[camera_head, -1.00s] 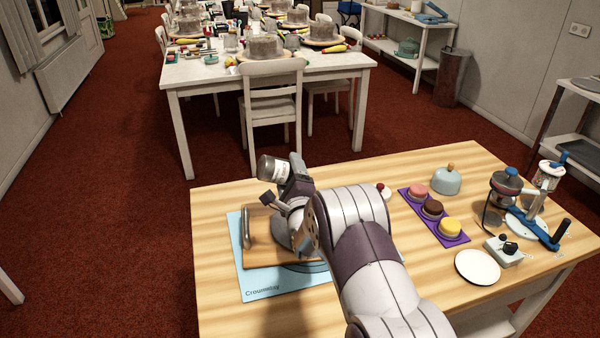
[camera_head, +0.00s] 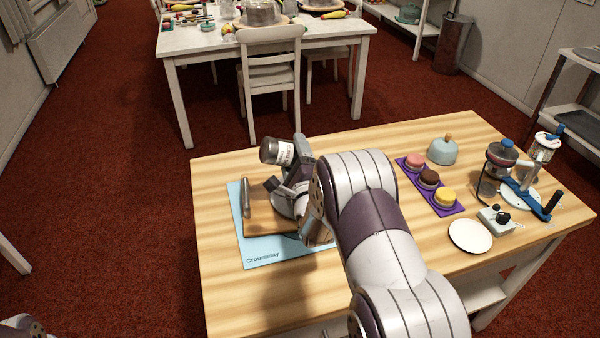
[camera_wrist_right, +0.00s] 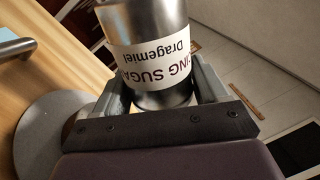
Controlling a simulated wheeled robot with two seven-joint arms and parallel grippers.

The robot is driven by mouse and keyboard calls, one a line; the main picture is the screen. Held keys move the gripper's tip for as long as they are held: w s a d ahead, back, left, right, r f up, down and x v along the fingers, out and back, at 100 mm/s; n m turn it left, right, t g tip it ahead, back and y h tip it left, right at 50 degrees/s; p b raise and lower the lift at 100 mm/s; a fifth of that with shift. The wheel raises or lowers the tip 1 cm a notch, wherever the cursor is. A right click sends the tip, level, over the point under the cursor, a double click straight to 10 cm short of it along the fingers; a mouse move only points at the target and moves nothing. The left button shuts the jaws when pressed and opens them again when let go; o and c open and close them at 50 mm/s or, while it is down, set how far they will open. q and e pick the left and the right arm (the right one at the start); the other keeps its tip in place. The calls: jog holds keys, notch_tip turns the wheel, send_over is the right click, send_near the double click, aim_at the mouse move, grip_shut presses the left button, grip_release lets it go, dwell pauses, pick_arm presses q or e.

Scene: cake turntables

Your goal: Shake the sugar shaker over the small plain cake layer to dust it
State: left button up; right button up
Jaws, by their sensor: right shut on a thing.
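The sugar shaker (camera_head: 276,151) is a metal cylinder with a white label, tipped onto its side above the far edge of the wooden board. It also fills the top middle of the right wrist view (camera_wrist_right: 158,60), its label upside down. My right gripper (camera_head: 292,160) is shut on the shaker; its fingers are on both sides of it in the wrist view (camera_wrist_right: 160,92). A grey round disc (camera_wrist_right: 48,135) shows below left in the wrist view, partly hidden by the gripper. I cannot make out the small plain cake layer; my right arm covers part of the table. My left gripper is not in view.
The wooden board (camera_head: 262,222) lies on a light blue mat (camera_head: 262,256), with a grey handle (camera_head: 246,197) at its left. A purple tray (camera_head: 450,208) holds small coloured cakes. A white plate (camera_head: 470,235) and a blue-grey dome (camera_head: 443,152) stand right.

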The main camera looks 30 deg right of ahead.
jog(key=n, duration=0.2)
jog(key=r+n+y, duration=0.1)
jog(key=n, duration=0.1)
jog(key=shift+s+n+b, duration=0.1)
jog(key=shift+n+b, duration=0.25)
jog(key=shift+n, duration=0.05)
jog(key=n, duration=0.3)
jog(key=r+n+y, duration=0.1)
jog(key=n, duration=0.2)
jog(key=shift+d+r+n+t, duration=0.1)
jog(key=shift+r+n+t, duration=0.1)
jog(key=shift+n+t, duration=0.15)
jog(key=n, duration=0.2)
jog(key=r+n+y, duration=0.1)
jog(key=n, duration=0.4)
jog(key=shift+r+n+y, duration=0.25)
jog(key=shift+r+y, duration=0.05)
jog(key=shift+y, duration=0.1)
jog(key=n, duration=0.3)
jog(key=r+n+g+b, duration=0.1)
jog(key=n, duration=0.2)
jog(key=shift+g, duration=0.25)
